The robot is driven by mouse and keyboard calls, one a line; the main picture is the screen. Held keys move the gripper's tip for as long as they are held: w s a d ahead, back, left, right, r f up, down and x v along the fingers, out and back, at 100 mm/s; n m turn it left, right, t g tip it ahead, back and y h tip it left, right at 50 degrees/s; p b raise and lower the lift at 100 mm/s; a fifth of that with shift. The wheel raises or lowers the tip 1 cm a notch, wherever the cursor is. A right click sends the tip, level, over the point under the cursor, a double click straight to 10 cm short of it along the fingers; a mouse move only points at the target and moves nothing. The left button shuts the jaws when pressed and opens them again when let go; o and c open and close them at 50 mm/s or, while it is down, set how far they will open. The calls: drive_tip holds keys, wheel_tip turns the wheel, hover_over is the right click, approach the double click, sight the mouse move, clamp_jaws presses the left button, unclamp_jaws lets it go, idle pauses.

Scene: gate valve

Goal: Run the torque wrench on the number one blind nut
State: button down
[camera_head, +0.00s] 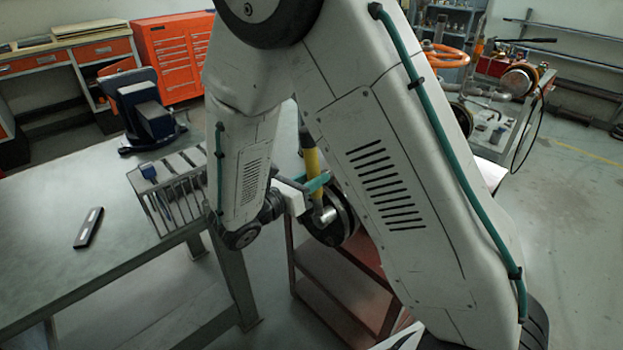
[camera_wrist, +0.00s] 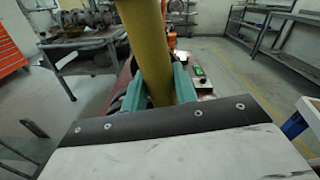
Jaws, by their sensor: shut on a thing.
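The torque wrench shows as a yellow shaft (camera_head: 312,165) in the head view, standing nearly upright beside my forearm. My gripper (camera_head: 318,183), with teal fingers, is shut on it. In the wrist view the yellow shaft (camera_wrist: 150,50) rises between the teal fingers (camera_wrist: 160,85). A dark round flange (camera_head: 343,226) lies just below my gripper, partly hidden by my arm. A short silver cylinder (camera_head: 325,215) shows at the shaft's lower end, in front of the flange. I cannot tell whether it sits on a nut. The number one blind nut cannot be made out.
A reddish cart (camera_head: 335,285) stands under the flange. A grey workbench (camera_head: 100,235) on the left carries a slotted rack (camera_head: 185,180), a blue vise (camera_head: 150,115) and a dark level-like tool (camera_head: 88,228). An orange tool chest (camera_head: 172,55) stands behind. Open floor lies on the right.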

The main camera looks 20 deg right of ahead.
drive_tip(key=shift+x, duration=1)
idle(4.9)
drive_tip(key=shift+r, duration=0.1)
idle(2.0)
